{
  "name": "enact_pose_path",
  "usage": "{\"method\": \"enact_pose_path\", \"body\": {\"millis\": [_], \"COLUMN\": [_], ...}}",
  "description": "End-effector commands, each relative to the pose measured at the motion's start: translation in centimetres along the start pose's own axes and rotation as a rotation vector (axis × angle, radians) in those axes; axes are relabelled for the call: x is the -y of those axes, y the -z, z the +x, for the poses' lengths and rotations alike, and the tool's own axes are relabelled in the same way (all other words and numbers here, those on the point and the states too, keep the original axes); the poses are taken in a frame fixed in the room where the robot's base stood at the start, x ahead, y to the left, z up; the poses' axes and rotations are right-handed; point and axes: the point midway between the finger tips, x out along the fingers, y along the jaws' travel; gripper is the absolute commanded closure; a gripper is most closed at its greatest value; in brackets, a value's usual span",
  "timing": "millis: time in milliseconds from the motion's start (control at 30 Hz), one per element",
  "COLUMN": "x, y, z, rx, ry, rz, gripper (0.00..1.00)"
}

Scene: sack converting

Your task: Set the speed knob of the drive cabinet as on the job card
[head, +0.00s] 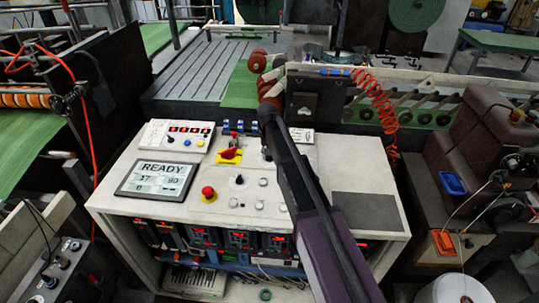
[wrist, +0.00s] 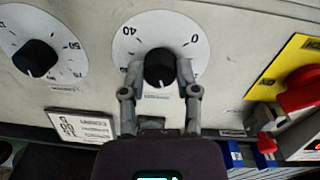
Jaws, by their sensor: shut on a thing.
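In the wrist view a black knob (wrist: 159,68) stands in a white round dial (wrist: 128,42) with printed numbers; "40" and a "0" are legible. My gripper (wrist: 160,74) is shut on this knob, one finger on each side. In the head view my arm hides most of this area of the drive cabinet's pale top (head: 128,206). A small white card with dark print (wrist: 80,126) lies near the knob; it also shows in the head view (head: 301,135). Its text is too small to read.
A second black knob (wrist: 36,58) on a numbered dial sits left of mine in the wrist view. A red switch on a yellow plate (wrist: 300,90) is to the right. A "READY" screen (head: 157,179) and red stop button (head: 208,192) are on the cabinet top.

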Motion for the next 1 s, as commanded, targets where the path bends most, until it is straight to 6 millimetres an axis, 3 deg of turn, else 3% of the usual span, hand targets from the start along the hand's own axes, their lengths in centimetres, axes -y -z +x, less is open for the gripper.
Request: {"method": "enact_pose_path", "body": {"millis": [400,900,933,1000], "x": [-0.08,-0.08,-0.08,-0.08], "y": [-0.1,-0.11,-0.11,-0.11], "z": [0.03,0.04,0.04,0.04], "rx": [-0.007,-0.008,-0.008,-0.008], "ry": [-0.001,-0.001,-0.001,-0.001], "rz": [-0.229,-0.258,-0.257,-0.257], "gripper": [1.0,1.0,0.5,0.3]}}
